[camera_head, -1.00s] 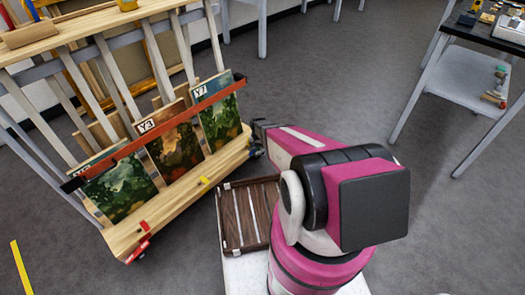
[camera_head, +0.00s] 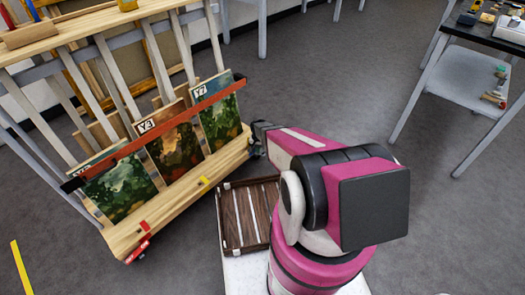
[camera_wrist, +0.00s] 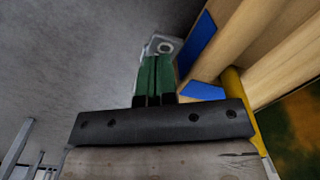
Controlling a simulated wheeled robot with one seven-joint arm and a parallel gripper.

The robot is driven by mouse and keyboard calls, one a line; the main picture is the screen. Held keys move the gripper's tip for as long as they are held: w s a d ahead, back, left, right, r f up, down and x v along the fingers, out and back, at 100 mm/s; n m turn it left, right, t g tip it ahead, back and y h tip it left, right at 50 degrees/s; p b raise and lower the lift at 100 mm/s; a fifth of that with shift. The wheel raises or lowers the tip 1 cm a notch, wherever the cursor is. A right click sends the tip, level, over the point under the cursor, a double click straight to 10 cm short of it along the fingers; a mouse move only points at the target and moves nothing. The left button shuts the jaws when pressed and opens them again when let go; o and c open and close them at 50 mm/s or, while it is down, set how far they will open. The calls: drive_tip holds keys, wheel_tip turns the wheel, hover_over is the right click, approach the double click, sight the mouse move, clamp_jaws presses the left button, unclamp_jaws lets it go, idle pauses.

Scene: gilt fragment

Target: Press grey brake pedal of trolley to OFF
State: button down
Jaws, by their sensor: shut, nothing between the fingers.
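The trolley (camera_head: 118,238) is a wooden rack holding several paintings behind a red bar, on the left in the head view. My gripper is at the trolley's right end, mostly hidden by my arm in the head view. In the wrist view its green fingers (camera_wrist: 156,62) are shut and empty. A pale grey piece with a round mark (camera_wrist: 163,47), seemingly the grey brake pedal, lies just beyond the fingertips. I cannot tell whether they touch. A red pedal (camera_head: 138,250) with white lettering sticks out at the trolley's lower left corner.
A slatted brown crate (camera_head: 232,214) sits beside my arm. A side table (camera_head: 462,82) with small items stands at the right. The wooden trolley edge and blue patches (camera_wrist: 203,91) are close right of the fingers in the wrist view. Grey floor is open between trolley and table.

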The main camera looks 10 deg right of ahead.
drive_tip(key=shift+f, duration=0.9)
idle(0.4)
drive_tip(key=shift+r, duration=3.55)
drive_tip(key=s+r+n, duration=0.2)
drive_tip(key=s+r, duration=0.8)
drive_tip(key=r, duration=0.5)
drive_tip(key=s+r+n, duration=0.2)
drive_tip(key=s+r, duration=0.9)
drive_tip(key=r, duration=0.4)
drive_tip(key=shift+s+n, duration=0.15)
drive_tip(key=shift+n, duration=0.25)
